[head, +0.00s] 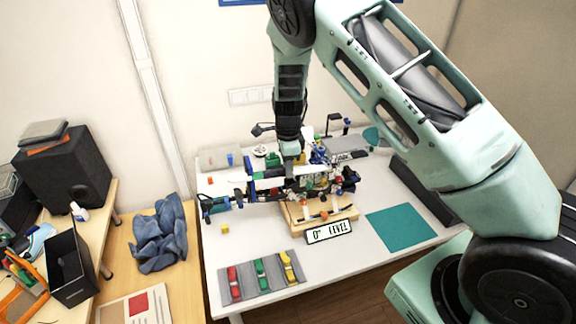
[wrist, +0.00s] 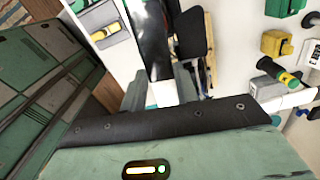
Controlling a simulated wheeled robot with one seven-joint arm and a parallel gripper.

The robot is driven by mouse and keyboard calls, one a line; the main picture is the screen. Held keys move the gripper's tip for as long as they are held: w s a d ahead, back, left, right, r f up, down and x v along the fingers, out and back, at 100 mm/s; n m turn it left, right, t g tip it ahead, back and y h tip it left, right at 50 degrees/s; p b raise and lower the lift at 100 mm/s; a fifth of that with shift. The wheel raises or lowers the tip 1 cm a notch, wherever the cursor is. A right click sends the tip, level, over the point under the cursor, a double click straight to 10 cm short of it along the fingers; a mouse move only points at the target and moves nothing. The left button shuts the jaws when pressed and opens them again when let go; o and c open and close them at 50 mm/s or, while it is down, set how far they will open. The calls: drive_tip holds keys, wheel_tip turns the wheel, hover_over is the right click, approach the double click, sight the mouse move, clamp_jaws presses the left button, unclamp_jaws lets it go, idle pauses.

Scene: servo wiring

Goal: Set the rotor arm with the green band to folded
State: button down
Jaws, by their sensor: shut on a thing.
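The drone-like device (head: 318,182), a cluster of dark, blue, red and white parts, sits on a wooden stand (head: 330,222) on the white table. Rotor arms reach out from it, one towards the left with dark and blue ends (head: 212,206). The fingers hide much of the arm's root.
A sign reading "0° LEVEL" (head: 328,232) stands before the stand. A grey tray (head: 245,283) with red, green and yellow pieces lies at the front. A teal mat (head: 400,228) lies at right, clear. A small yellow block (head: 252,229) lies left of the stand.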

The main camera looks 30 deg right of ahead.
drive_tip(key=c, duration=1)
unclamp_jaws()
drive_tip(key=shift+d, duration=0.1)
drive_tip(key=shift+c, duration=0.2)
wheel_tip(320, 180, up, 17)
drive_tip(key=b, duration=0.5)
drive_tip(key=shift+r, duration=0.2)
drive_tip(key=s+a+f+n+y+b, duration=0.1)
drive_tip(key=s+a+f+n+b, duration=0.2)
drive_tip(key=s+a+n, duration=0.5)
drive_tip(key=s+a+f+n+y+b, duration=0.1)
drive_tip(key=s+a+f+n+b, duration=0.15)
drive_tip(key=s+a+n, duration=0.6)
drive_tip(key=s+f+n+h+b, duration=0.1)
drive_tip(key=s+f+n, duration=0.4)
drive_tip(key=s+n, duration=0.7)
drive_tip(key=s+b, duration=0.1)
drive_tip(key=s, duration=0.7)
drive_tip(key=shift+a+n+b, duration=0.25)
drive_tip(key=shift+n+b, duration=0.05)
drive_tip(key=shift+n, duration=0.05)
